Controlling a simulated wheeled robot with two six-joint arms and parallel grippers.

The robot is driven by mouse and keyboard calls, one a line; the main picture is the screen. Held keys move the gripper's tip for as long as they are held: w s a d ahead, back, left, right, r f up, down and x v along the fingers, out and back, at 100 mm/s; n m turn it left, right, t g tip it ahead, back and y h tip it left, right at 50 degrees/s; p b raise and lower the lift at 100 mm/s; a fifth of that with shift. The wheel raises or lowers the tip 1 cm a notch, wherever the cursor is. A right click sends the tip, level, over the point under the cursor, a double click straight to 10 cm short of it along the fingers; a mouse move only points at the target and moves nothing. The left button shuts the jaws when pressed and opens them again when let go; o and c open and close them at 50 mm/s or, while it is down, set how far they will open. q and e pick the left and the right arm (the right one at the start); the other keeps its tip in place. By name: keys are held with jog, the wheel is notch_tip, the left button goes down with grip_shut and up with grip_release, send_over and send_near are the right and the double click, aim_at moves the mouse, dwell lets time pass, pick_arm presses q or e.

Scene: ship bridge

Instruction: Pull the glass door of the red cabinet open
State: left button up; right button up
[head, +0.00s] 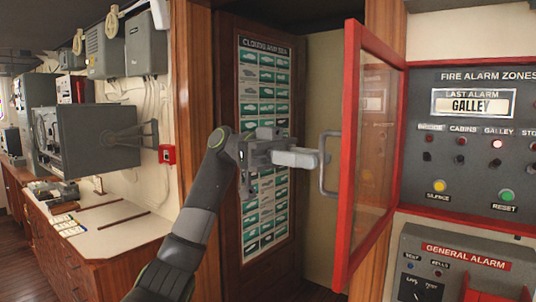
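The red cabinet (470,219) is at the right, its grey fire alarm panel uncovered. Its red-framed glass door (376,130) stands swung out, its right edge at the cabinet's left side. A U-shaped metal handle (325,178) sticks out to the left from the door's free edge. My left gripper (312,158) points right, its fingertips at the handle's upright bar. The fingers overlap in this view, so I cannot tell whether they grip the bar or only lie beside it. My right gripper is not in view.
A cloud chart board (265,100) hangs behind my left arm. Wooden posts stand to its left and behind the door. A general alarm box (462,262) is below the cabinet.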

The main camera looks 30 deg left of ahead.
pick_arm(q)
jog(key=v, duration=1.6)
jog(key=shift+s, duration=0.1)
